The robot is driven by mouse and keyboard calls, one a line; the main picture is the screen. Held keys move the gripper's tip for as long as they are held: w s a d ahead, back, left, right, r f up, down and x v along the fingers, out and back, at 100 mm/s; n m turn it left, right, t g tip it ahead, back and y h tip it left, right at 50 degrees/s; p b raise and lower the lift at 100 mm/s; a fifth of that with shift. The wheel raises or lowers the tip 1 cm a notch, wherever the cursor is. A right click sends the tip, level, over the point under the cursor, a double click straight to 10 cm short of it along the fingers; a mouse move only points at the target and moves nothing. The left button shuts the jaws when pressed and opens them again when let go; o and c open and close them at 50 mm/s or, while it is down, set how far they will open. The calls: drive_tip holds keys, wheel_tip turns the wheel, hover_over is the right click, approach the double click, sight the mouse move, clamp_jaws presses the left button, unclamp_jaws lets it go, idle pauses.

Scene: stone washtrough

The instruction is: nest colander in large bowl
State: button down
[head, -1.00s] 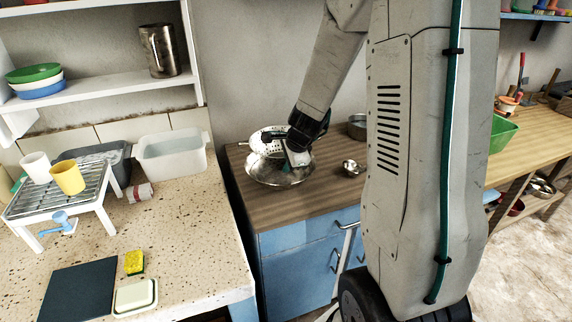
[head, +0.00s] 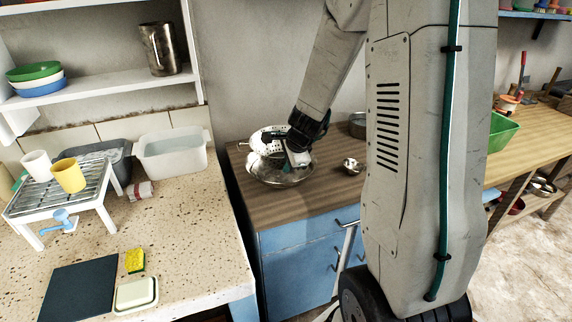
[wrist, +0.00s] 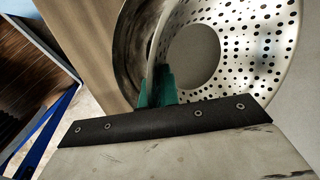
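The colander (head: 259,141), pale metal with many holes, is at the large bowl (head: 262,178) and looks tilted, its left side raised. The shiny metal bowl stands on the wooden counter top. My gripper (head: 285,163) is at the colander's right side, over the bowl. In the wrist view the colander (wrist: 270,75) fills the right, with a dark curved part of the bowl (wrist: 128,45) beyond its rim. The teal fingertips (wrist: 156,88) are at the colander's rim and appear shut on it. The colander's underside and any contact with the bowl are hidden.
A small metal bowl (head: 352,166) is right of the large bowl, and a grey pot (head: 357,126) stands behind. To the left, a stone worktop holds a rack (head: 85,195) with cups and a pale tub (head: 172,153). The counter's front strip is clear.

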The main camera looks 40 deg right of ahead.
sight(287, 188)
drive_tip(key=shift+f, duration=0.25)
drive_tip(key=shift+f, duration=1.45)
drive_tip(key=shift+f, duration=0.25)
drive_tip(key=shift+f, duration=0.85)
drive_tip(key=shift+f, duration=0.15)
idle(0.6)
drive_tip(key=c, duration=1.6)
unclamp_jaws()
drive_tip(key=shift+f, duration=0.1)
drive_tip(key=o, duration=0.4)
drive_tip(key=shift+s+a, duration=0.1)
